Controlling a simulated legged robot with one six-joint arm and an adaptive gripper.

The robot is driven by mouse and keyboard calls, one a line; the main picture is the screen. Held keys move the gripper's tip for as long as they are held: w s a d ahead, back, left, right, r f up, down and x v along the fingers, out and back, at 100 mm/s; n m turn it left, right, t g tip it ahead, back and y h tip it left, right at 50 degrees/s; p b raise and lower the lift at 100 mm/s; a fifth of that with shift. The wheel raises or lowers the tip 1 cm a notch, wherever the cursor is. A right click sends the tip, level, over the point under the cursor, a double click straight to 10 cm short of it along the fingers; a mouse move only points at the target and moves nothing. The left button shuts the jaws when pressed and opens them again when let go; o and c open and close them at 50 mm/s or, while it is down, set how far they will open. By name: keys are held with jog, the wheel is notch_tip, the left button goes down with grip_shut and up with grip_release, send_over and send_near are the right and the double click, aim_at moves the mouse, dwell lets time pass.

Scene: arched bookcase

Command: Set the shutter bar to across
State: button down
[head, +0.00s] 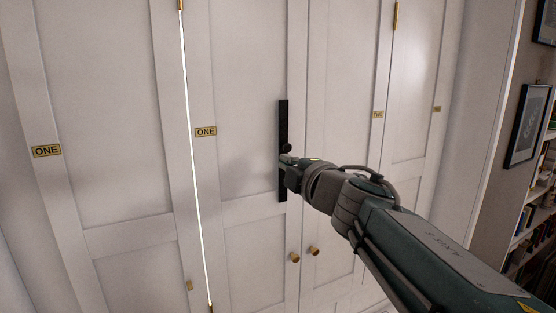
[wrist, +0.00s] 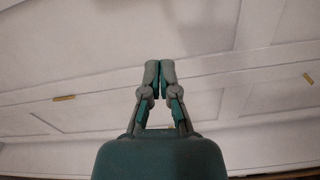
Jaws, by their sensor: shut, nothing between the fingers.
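The shutter bar (head: 283,122) is a narrow black bar standing upright on the white shutter panels, close to the seam between two leaves. A small dark round piece (head: 287,148) shows near its middle. My gripper (head: 285,160) is in front of the bar's lower half and hides part of it. Whether it touches the bar cannot be told. In the wrist view my gripper (wrist: 160,68) has its fingers together with nothing between them. The bar does not show in the wrist view, only white panelling around the fingertips.
White panelled shutters (head: 240,75) fill most of the view. Brass labels reading ONE (head: 206,132) and (head: 46,151) sit on the left leaves. Two round brass knobs (head: 295,257) and (head: 313,250) are below the bar. A bookshelf (head: 535,215) and framed pictures (head: 527,125) are at right.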

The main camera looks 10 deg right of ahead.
jog(key=w, duration=0.9)
jog(key=shift+w+d+f, duration=0.15)
jog(key=shift+w+f, duration=0.1)
jog(key=shift+w+d+f, duration=0.1)
jog(key=shift+w+d, duration=0.15)
jog(key=shift+d, duration=0.2)
jog(key=shift+a, duration=0.1)
